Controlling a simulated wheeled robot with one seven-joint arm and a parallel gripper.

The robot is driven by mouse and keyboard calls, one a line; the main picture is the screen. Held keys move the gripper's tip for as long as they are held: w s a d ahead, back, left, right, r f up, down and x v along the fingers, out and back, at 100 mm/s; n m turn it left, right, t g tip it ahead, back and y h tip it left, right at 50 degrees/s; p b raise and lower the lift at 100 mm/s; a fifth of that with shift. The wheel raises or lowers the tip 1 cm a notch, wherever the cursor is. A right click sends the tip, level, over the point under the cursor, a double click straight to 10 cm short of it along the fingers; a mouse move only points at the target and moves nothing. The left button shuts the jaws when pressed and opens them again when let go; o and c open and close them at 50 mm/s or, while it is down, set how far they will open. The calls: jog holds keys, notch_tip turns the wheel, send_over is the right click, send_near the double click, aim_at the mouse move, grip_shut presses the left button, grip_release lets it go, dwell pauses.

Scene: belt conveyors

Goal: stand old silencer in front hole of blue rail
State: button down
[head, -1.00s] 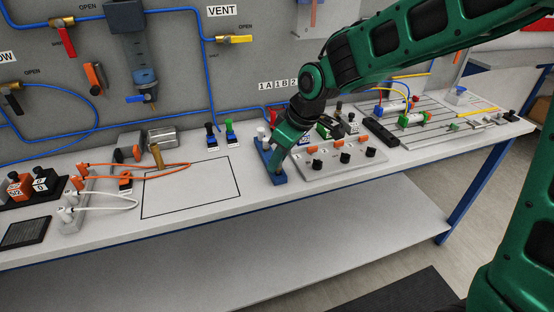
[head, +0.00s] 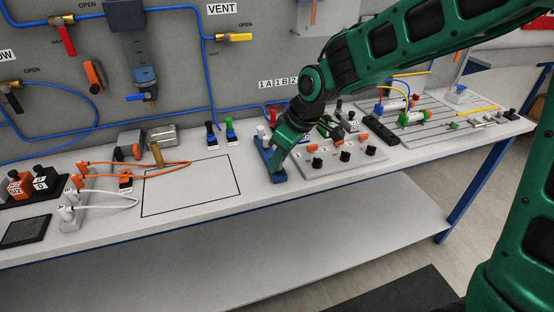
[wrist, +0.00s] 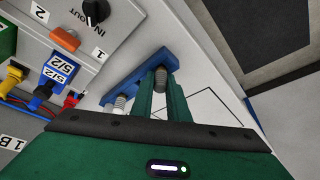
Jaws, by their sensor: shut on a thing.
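The blue rail (head: 279,179) stands on the bench, with its front end directly under my gripper (head: 278,168). In the wrist view the rail (wrist: 134,79) runs diagonally past the fingertips. My gripper (wrist: 159,78) is shut on the old silencer (wrist: 160,82), a dull grey-brown ribbed piece that looks upright between the green fingers. It is at the rail's front end; the fingers hide its lower end, so I cannot tell how deep it sits in the hole. A paler silencer (wrist: 119,104) stands farther along the rail, and a white top (head: 261,133) shows at its back end.
A grey panel with black knobs (head: 345,157) and orange buttons stands close to the right of the rail. A black-outlined empty rectangle (head: 190,187) lies to the left. Blue and green fittings (head: 229,131) stand behind. The bench's front edge is near.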

jog(key=shift+f, duration=0.2)
jog(key=c, duration=1.6)
grip_release()
jog(key=shift+s, duration=0.1)
jog(key=shift+c, duration=0.2)
jog(key=shift+s+f, duration=0.1)
jog(key=shift+s+a, duration=0.15)
jog(key=shift+c, duration=0.5)
jog(key=shift+o, duration=0.8)
jog(key=shift+r, duration=0.45)
jog(key=shift+w+r, duration=0.25)
jog(key=shift+r, duration=0.7)
jog(key=shift+w+r, duration=0.1)
jog(key=shift+r, duration=2.15)
